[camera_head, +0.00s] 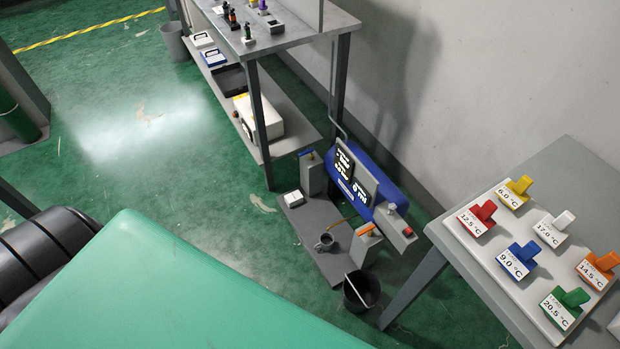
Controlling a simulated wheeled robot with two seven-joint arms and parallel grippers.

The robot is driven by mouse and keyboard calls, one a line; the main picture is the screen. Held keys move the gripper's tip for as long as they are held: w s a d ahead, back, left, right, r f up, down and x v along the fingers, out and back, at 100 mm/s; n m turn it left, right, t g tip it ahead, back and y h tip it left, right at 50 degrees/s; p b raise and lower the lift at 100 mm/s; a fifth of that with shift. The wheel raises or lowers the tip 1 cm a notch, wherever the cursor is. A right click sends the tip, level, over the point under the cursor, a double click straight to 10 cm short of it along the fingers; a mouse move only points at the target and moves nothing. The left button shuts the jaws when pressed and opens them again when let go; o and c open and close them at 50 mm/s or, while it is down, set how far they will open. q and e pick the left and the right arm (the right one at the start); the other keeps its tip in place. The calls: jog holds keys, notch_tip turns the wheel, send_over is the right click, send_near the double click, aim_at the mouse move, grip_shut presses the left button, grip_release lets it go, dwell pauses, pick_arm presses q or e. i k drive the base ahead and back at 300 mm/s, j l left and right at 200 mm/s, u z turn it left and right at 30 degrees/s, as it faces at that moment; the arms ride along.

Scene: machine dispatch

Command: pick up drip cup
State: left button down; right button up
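A small dark grey cup (325,242), which looks like the drip cup, stands upright on the grey base plate (312,222) of a low machine. A thin brownish strip (337,224) lies just above and right of the cup; I cannot tell if it is a spout or liquid. The cup's contents are too small to tell. Neither of my grippers is in view, and nothing is seen touching the cup.
The blue and grey machine (372,180) stands behind the cup. A black bucket (361,291) is on the floor in front. A table (570,165) with a board of coloured temperature tags is right; a shelved bench (345,18) is behind. Green floor (150,130) is open left.

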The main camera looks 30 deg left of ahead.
aim_at(327, 239)
jog(key=u, duration=0.7)
